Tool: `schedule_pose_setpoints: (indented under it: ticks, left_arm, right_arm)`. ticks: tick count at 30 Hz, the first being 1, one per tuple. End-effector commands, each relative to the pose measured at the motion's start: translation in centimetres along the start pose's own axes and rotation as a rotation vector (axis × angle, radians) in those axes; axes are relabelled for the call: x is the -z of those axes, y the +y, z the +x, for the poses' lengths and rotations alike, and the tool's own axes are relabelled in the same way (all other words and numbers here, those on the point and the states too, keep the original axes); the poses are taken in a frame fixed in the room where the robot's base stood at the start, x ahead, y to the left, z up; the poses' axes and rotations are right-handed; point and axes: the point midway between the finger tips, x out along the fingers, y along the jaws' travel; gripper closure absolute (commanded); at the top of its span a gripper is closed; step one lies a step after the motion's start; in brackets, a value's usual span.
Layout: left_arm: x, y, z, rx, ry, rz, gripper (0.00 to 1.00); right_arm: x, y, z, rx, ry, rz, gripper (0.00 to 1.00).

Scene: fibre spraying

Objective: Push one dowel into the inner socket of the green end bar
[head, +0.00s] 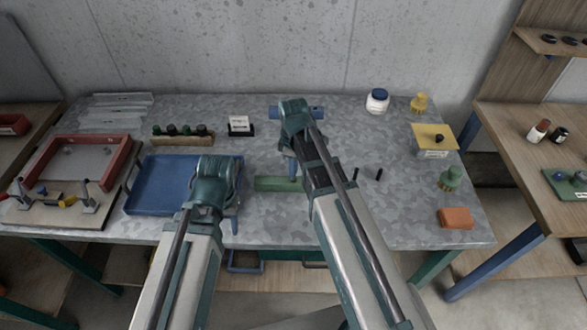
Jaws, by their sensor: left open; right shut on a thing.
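The green end bar (268,184) lies flat on the grey table, left of my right forearm. My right gripper (293,174) points down over the bar's right part. It is shut on what looks like a dowel, mostly hidden by its fingers. I cannot tell whether the dowel is in a socket. Two dark dowels (355,174) (379,174) stand upright to the right of my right arm. My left gripper (235,222) is open beside the right edge of the blue tray, its fingers partly hidden by its own wrist.
A blue bar (318,112) lies behind my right wrist. The front middle is clear.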

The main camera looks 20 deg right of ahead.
Motion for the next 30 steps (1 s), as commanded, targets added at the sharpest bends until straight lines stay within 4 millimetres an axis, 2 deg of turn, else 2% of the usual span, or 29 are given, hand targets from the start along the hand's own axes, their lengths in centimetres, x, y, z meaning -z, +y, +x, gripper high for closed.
schedule_pose_setpoints:
  ticks: [30]
  left_arm:
    - [0.1, 0.2, 2.5, 0.000, 0.000, 0.000, 0.50]
  right_arm:
    - [0.0, 0.0, 2.6, 0.000, 0.000, 0.000, 1.00]
